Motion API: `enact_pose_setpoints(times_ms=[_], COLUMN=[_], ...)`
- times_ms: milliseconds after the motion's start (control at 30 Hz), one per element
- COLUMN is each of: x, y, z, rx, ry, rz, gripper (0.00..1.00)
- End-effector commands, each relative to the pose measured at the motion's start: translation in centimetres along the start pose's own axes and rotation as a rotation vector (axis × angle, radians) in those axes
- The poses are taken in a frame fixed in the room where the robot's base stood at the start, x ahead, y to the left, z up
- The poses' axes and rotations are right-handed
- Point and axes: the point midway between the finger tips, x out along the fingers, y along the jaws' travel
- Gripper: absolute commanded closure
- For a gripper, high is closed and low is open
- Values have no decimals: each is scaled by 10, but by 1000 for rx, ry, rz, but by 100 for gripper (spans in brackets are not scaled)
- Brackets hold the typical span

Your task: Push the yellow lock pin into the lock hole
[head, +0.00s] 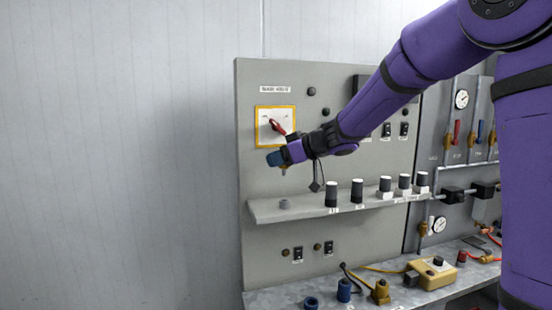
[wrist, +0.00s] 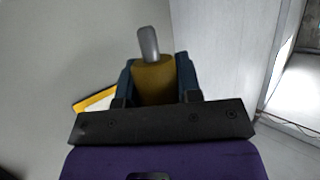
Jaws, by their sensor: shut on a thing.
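My gripper (head: 277,158) is in front of the grey panel (head: 345,85), just below a white plate with a yellow frame (head: 258,139) that carries a red handle (head: 277,127). In the wrist view, the blue fingers of my gripper (wrist: 156,72) are shut on the yellow lock pin (wrist: 154,82). Its grey metal tip (wrist: 148,43) sticks out beyond the fingers. In the head view the pin is mostly hidden by the gripper. I cannot make out the lock hole in either view. The yellow frame also shows partly at the left of the wrist view (wrist: 82,103).
A shelf (head: 270,212) with several dark knobs (head: 357,190) juts out below my gripper. A metal bench (head: 270,297) below holds a yellow box (head: 431,274) and fittings. Valves and gauges (head: 462,98) are at the right. Left of the panel is bare wall (head: 120,150).

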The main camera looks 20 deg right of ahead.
Motion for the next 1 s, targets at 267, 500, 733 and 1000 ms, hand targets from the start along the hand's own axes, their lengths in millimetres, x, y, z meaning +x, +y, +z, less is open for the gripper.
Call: enact_pose_setpoints(times_ms=[267,500,733,1000], x=[2,9,16,21], y=[0,0,0,0], z=[6,24,41,52], rx=[-1,0,-1,-3], ry=[-3,-4,-3,-3], rz=[2,1,1,2], gripper=[91,91,91,91])
